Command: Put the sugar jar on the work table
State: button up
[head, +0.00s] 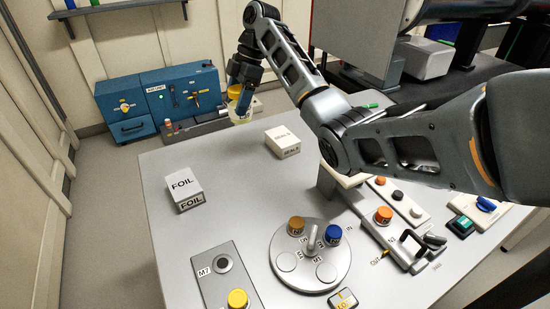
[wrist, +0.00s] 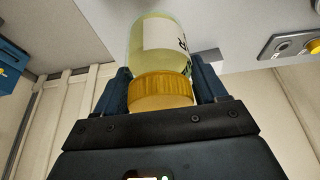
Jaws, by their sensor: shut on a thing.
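My gripper (head: 242,88) is shut on a jar with a yellow-orange lid and pale yellowish see-through body (head: 241,107). In the wrist view the lid (wrist: 161,90) sits between the fingers, and the body (wrist: 160,45) with a white label extends beyond them. The label's text is not readable, so I cannot confirm it is the sugar jar. The work table (head: 225,182) is the large light grey top in the head view. The jar appears near its far edge; its height above the top is hard to tell.
A FOIL box (head: 184,190) stands at the table's left and another white box (head: 283,142) near its far edge. Bare table lies between the boxes. Blue cabinets (head: 165,100) stand behind.

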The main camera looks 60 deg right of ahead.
jog(key=shift+w+a+f+p, duration=0.5)
jog(key=shift+w+a+f, duration=0.05)
jog(key=shift+a+f, duration=1.3)
jog(key=shift+w+a+f+p, duration=0.55)
jog(key=shift+w+a+f, duration=0.05)
jog(key=shift+a+f, duration=1.25)
jog(key=shift+w+a+f+p, duration=0.5)
jog(key=shift+w+a+f, duration=0.05)
jog(key=shift+a+f, duration=1.3)
jog(key=shift+f, duration=0.15)
jog(key=o, duration=1.3)
jog(key=b+v, duration=0.1)
jog(key=v, duration=1.1)
jog(key=shift+r+b, duration=0.25)
jog(key=shift+b, duration=0.05)
